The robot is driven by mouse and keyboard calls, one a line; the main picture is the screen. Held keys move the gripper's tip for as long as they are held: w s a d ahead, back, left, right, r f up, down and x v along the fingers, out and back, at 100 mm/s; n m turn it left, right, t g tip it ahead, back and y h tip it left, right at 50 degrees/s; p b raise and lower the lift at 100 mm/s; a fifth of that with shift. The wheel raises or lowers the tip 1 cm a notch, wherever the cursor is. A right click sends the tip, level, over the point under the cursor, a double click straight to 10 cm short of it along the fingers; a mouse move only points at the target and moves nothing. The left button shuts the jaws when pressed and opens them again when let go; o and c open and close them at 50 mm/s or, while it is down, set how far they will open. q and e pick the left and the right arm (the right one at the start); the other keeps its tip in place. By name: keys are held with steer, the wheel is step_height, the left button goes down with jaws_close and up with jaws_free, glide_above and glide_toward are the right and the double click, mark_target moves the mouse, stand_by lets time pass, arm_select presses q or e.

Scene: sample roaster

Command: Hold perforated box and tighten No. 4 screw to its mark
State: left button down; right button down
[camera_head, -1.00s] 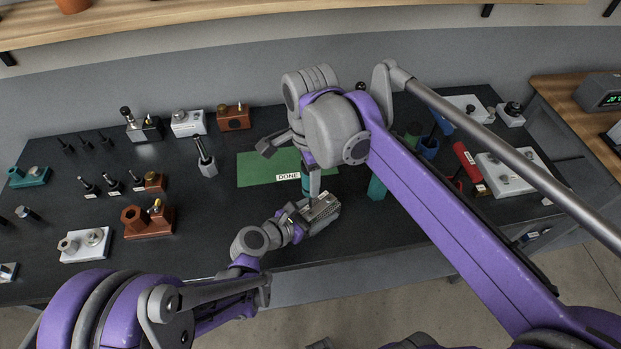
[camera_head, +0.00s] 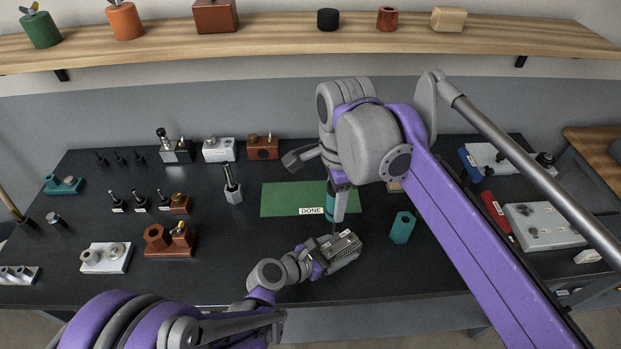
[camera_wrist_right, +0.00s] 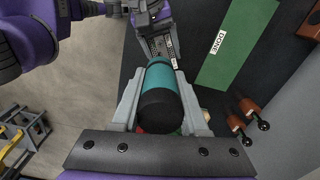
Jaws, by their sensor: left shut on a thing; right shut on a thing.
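The grey perforated box (camera_head: 346,252) is held by my left gripper (camera_head: 318,260) just above or on the front of the black bench; I cannot tell which. It also shows in the right wrist view (camera_wrist_right: 158,46), with small labels on it. My right gripper (camera_head: 338,186) is shut on a driver with a teal handle (camera_head: 331,203), held upright over the box. The right wrist view shows its teal and black handle (camera_wrist_right: 160,85) between the jaws. The driver's tip is close to the box's top; contact and the No. 4 screw are too small to make out.
A green mat (camera_head: 285,199) with a DONE label lies behind the box, empty where visible. A teal hexagonal block (camera_head: 402,228) stands right of the box. Several fixtures and dark pegs fill the bench's left; a red cylinder (camera_head: 494,210) and pale panel (camera_head: 541,226) lie right.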

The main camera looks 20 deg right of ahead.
stand_by(0.4)
arm_select(q)
jaws_free()
steer(key=v, duration=1.1)
steer(key=shift+s+a, duration=0.15)
steer(key=shift+a, duration=0.15)
steer(key=shift+s+a+r, duration=0.1)
steer(key=shift+a, duration=0.05)
